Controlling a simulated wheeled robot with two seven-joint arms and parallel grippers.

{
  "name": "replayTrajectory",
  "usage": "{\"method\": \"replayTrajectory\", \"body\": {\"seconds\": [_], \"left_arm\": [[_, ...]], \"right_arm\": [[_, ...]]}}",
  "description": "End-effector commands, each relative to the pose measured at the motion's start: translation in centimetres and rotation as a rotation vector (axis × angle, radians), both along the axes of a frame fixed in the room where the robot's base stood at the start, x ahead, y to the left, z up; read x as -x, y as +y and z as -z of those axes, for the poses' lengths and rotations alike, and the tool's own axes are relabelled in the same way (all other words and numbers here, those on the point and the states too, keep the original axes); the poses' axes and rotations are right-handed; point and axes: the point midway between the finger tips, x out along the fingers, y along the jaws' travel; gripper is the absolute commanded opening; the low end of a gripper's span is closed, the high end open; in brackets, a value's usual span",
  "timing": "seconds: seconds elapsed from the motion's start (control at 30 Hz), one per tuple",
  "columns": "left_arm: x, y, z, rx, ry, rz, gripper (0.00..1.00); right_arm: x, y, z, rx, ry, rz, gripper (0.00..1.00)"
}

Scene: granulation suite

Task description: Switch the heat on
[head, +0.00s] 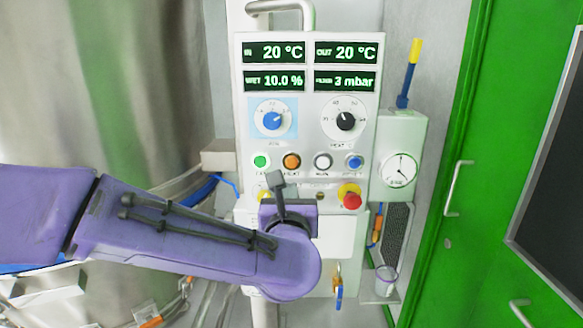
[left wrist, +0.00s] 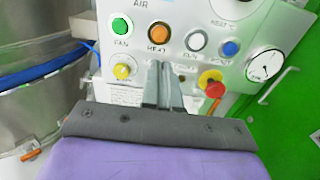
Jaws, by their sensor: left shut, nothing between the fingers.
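The control panel (head: 309,120) stands in front of me, with a row of round push buttons. The orange button labelled HEAT (head: 291,161) is second from the left; it also shows in the left wrist view (left wrist: 159,33). I cannot tell whether it is lit. My left gripper (head: 275,178) is shut and empty, its fingertips just below and slightly left of the heat button in the head view. In the left wrist view the fingertips (left wrist: 159,66) point up below the HEAT label. Contact with the panel cannot be told. My right gripper is not in view.
The green FAN button (head: 260,161) is left of heat; white (head: 323,161) and blue (head: 354,161) buttons are right. A yellow knob (left wrist: 124,67) and red emergency stop (head: 351,201) sit lower. Displays (head: 276,52) read 20 °C. A steel vessel (head: 130,70) stands left.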

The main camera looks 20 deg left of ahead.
Motion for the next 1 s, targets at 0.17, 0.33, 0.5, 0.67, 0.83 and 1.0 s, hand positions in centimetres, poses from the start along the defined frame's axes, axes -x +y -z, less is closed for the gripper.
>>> {"method": "replayTrajectory", "body": {"seconds": [0.17, 0.33, 0.5, 0.67, 0.83, 1.0], "left_arm": [[-3.3, 1.0, -0.4, -0.004, 0.003, -0.003, 0.0], [-7.0, 2.1, -0.4, -0.003, 0.003, -0.003, 0.0], [-10.2, 3.0, -0.4, -0.005, 0.004, -0.002, 0.0], [-12.0, 3.6, -0.2, -0.004, 0.002, -0.002, 0.0], [-12.6, 3.7, 0.0, -0.003, 0.001, -0.001, 0.0], [-12.6, 3.7, 0.0, -0.003, 0.001, -0.001, 0.0]], "right_arm": [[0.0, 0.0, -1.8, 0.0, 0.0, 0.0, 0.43], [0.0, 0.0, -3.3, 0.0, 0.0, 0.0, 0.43], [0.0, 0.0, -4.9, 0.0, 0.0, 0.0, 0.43], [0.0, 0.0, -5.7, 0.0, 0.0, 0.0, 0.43], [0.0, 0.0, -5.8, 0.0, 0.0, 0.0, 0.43], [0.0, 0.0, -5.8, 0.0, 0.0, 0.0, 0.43]]}}
